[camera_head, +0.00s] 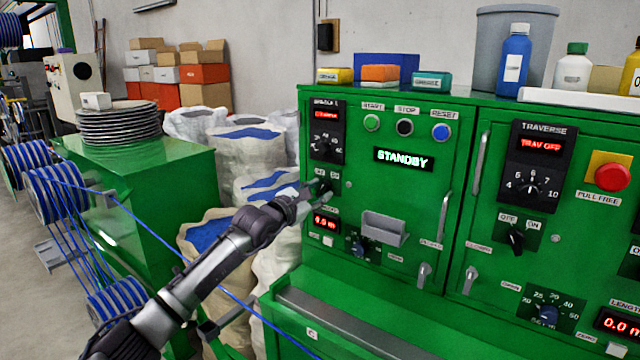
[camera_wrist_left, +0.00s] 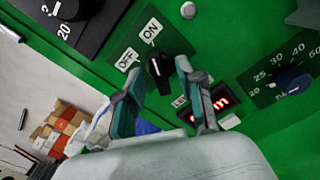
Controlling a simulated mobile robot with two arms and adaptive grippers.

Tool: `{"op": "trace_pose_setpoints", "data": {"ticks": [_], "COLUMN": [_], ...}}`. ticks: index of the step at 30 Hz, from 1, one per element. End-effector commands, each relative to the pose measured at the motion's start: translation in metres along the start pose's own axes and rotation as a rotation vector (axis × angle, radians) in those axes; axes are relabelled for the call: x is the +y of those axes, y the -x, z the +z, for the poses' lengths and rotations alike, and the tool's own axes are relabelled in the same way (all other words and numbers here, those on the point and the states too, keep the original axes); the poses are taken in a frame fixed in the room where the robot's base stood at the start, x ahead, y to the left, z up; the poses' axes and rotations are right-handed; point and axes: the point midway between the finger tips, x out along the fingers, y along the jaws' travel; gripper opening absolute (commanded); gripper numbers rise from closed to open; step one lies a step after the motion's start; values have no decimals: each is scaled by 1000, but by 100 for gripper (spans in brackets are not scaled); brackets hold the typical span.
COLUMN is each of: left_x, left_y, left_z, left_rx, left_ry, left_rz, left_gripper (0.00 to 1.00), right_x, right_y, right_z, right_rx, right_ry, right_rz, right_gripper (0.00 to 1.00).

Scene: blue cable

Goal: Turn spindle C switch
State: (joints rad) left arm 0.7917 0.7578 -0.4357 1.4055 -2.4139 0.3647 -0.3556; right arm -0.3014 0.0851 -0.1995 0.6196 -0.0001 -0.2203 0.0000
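The switch is a black rotary knob with a white mark (camera_wrist_left: 157,66) on the green panel, below the OFF and ON labels. In the left wrist view its mark end tilts up toward the labels; I cannot tell exactly which one it points at. My left gripper (camera_head: 312,189) is at this switch on the left part of the cabinet. Its two fingers are apart, one on each side of the knob, as the left wrist view shows; I cannot tell if they touch it. In the head view the gripper partly hides the switch. My right gripper is not in view.
Near the switch are a black dial (camera_head: 326,146), a red display (camera_head: 325,222), a blue knob (camera_head: 358,246) and a grey tray (camera_head: 384,229) jutting from the panel. A blue cable (camera_head: 250,307) crosses by my left arm. White sacks (camera_head: 265,187) stand left of the cabinet.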

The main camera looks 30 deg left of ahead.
Motion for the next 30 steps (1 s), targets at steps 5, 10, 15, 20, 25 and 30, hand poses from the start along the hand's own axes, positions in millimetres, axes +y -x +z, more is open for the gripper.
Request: {"op": "trace_pose_setpoints", "data": {"ticks": [5,10,15,20,25,30], "left_x": [0,0,0,0,0,0], "left_y": [-11,-12,-12,-12,-12,-12], "left_z": [1,0,0,0,0,0], "left_rx": [-1,-1,0,-1,-1,-2], "left_ry": [2,1,1,1,1,15], "left_rz": [1,0,0,1,1,2], "left_gripper": [38,38,28,1,0,0], "right_x": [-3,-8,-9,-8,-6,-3], "right_y": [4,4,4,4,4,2], "right_z": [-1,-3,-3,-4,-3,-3], "right_rx": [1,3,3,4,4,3], "right_ry": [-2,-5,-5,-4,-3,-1], "right_rz": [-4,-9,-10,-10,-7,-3], "right_gripper": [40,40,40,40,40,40]}}
